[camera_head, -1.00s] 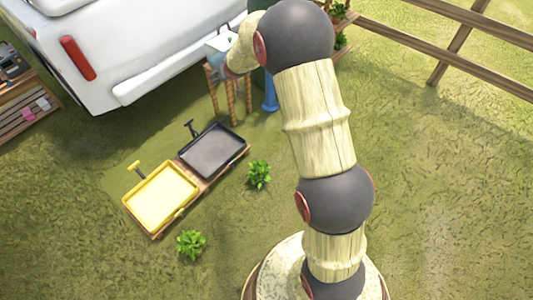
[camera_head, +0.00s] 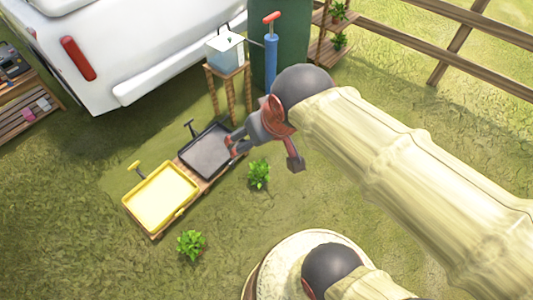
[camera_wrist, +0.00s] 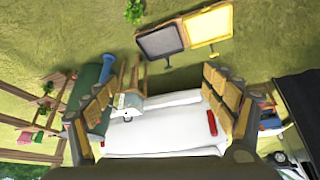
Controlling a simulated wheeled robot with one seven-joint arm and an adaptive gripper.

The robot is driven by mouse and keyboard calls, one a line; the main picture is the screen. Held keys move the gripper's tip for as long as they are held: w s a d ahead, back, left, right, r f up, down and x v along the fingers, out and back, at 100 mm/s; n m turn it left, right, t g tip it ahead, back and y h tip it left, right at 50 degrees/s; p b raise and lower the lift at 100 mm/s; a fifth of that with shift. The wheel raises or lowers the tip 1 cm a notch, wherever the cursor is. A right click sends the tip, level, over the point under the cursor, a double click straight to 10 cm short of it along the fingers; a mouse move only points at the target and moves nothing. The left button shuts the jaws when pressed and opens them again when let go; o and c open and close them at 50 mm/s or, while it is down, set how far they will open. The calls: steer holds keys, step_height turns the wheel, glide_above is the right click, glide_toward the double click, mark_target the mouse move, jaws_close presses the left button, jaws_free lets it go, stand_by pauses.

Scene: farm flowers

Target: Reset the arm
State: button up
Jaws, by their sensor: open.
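My arm reaches in from the lower right of the head view, in pale bamboo-like segments with dark round joints. My gripper (camera_head: 266,152) is at its end near the middle of the picture, in the air, with its grey and red fingers spread. In the wrist view my gripper (camera_wrist: 158,85) shows two fingers with yellowish pads, wide apart at left and right. Nothing is held between them. The ground and a white vehicle show through the gap.
A black tray (camera_head: 211,150) and a yellow tray (camera_head: 160,197) lie on a board on the grass. A small table (camera_head: 228,71) bears a pale blue box (camera_head: 224,50), beside a blue pump (camera_head: 271,58). A white vehicle (camera_head: 130,45) stands behind.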

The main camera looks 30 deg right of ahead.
steer(key=s, duration=0.3)
steer(key=s+f, duration=0.1)
steer(key=shift+s+a, duration=0.25)
steer(key=shift+s, duration=0.15)
step_height(320, 180, up, 7)
steer(key=p, duration=0.7)
steer(key=shift+r, duration=0.2)
